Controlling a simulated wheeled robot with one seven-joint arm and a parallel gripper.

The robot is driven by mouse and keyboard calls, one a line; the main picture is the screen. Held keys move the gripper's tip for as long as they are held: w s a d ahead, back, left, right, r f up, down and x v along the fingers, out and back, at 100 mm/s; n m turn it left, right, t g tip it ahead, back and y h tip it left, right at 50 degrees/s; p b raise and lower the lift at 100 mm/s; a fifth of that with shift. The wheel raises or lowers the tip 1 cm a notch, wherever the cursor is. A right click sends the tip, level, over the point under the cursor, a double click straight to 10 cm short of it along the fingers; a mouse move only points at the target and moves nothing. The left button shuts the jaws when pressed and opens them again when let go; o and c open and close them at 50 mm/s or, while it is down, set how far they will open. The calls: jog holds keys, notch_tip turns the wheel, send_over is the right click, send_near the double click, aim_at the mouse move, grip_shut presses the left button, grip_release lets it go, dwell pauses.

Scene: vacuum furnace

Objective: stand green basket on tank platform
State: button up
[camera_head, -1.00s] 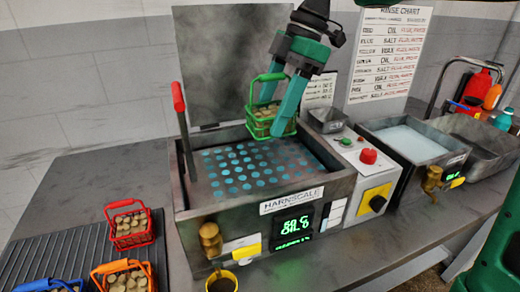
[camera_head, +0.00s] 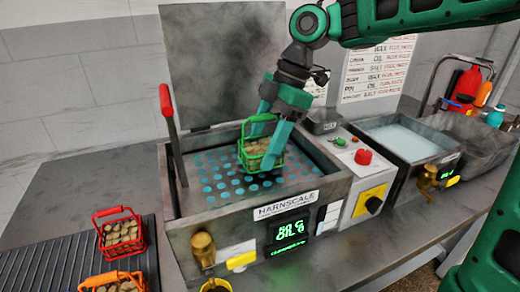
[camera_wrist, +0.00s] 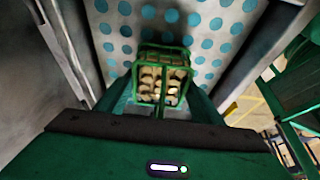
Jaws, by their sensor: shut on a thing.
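The green basket (camera_head: 252,160), filled with tan round pieces, is at the perforated tank platform (camera_head: 215,180), right of its middle. My gripper (camera_head: 262,132) is shut on the basket's handle from above. The basket looks upright and at or just above the platform; I cannot tell whether it touches. In the wrist view the basket (camera_wrist: 162,80) sits between my fingers, with the dotted platform (camera_wrist: 165,18) beyond it. My fingers hide part of the handle.
The tank (camera_head: 335,185) has raised walls, a red-handled lever (camera_head: 168,112) at left and an upright back panel (camera_head: 225,60). A second tank (camera_head: 405,140) stands right. Red (camera_head: 121,235) and orange (camera_head: 115,282) baskets are on the ribbed mat at left.

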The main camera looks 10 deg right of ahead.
jog(key=shift+f, duration=0.65)
jog(key=o, duration=1.5)
jog(key=v, duration=1.2)
jog(key=shift+d, duration=0.1)
